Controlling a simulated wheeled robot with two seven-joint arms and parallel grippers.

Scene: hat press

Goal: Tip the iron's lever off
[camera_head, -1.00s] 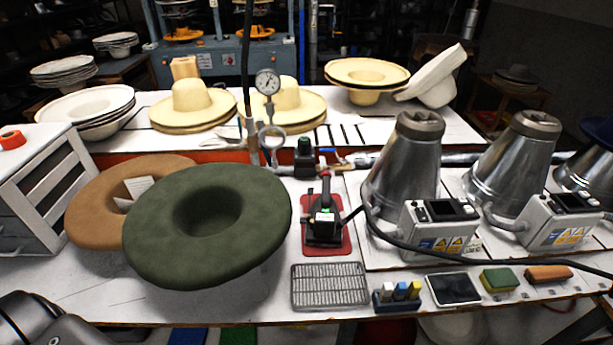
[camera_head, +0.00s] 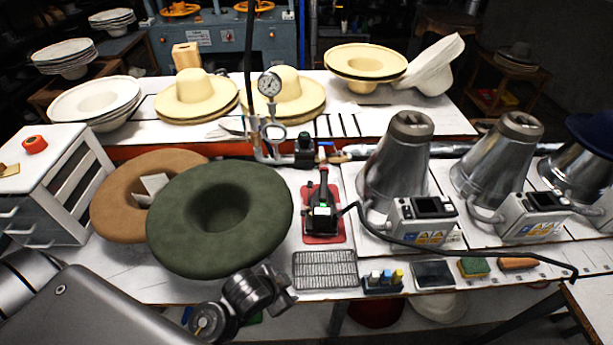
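The iron (camera_head: 320,216) is a small black device with a lit green patch. It stands upright on a red mat (camera_head: 338,236) at the middle of the front table. A slim upright part with a red tip rises at its back; I cannot tell whether this is its lever or how the lever is set. My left arm comes in from the lower left, and its dark end with the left gripper (camera_head: 284,291) is at the table's front edge, below the green hat. It is apart from the iron, to its lower left. Its fingers are not clear. My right gripper is not in view.
A green hat (camera_head: 190,245) and a brown hat (camera_head: 112,215) lie left of the iron. A wire rack (camera_head: 325,270) lies in front of it. Metal cones (camera_head: 395,165) with control boxes (camera_head: 424,222) stand right, with a black hose. A gauge (camera_head: 269,85) and pipes are behind.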

